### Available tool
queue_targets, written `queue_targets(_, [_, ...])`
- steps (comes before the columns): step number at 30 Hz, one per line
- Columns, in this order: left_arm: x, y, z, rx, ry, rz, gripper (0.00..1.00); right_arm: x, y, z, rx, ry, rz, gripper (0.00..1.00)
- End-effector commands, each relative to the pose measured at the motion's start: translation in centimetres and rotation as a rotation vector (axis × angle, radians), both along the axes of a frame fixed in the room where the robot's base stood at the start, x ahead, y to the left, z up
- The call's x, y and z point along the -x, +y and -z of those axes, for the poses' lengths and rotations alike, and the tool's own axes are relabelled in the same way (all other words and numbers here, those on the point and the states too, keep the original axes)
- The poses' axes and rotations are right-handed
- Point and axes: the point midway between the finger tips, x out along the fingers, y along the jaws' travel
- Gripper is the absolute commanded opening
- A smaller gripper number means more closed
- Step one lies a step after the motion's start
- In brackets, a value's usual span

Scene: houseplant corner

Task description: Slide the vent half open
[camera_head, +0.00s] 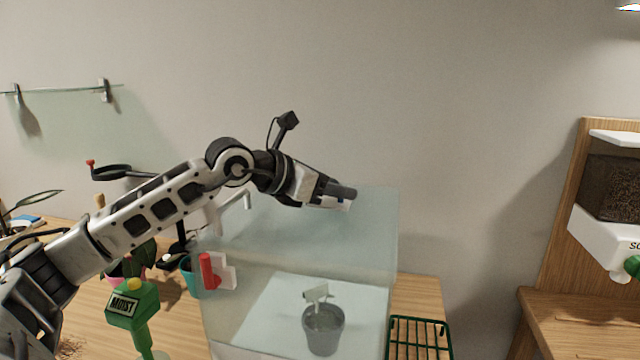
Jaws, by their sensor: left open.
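A clear box-shaped cover (300,235) stands on the wooden table in the middle of the view. My left arm comes in from the left, and my left gripper (345,197) is over the top of the cover, near its back right. Its jaws are open. A small white and blue piece shows at the fingertips; I cannot tell whether it is part of the vent or of the gripper. The vent's opening and its position cannot be made out, as the gripper hides that part of the top. My right gripper is not in view.
A grey pot (323,330) with a white label stands inside the cover. A red and white piece (212,270) is at its left side. A green moisture meter (133,306) stands at left, a green wire rack (420,338) at right, and a dispenser (608,215) far right.

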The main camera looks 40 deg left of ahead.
Motion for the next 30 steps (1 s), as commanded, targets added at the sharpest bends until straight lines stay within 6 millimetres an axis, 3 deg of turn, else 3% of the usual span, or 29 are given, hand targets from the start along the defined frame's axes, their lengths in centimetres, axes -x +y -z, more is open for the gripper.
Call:
queue_targets(8, [2.8,1.4,-0.3,-0.009,0.002,-0.006,0.41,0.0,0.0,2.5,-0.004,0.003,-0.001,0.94])
queue_targets(20, [7.0,2.7,-2.1,-0.006,-0.004,-0.001,0.41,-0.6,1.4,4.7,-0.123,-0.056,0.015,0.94])
queue_targets(30, [12.3,4.8,-5.3,0.0,-0.005,-0.001,0.41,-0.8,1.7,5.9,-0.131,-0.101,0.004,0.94])
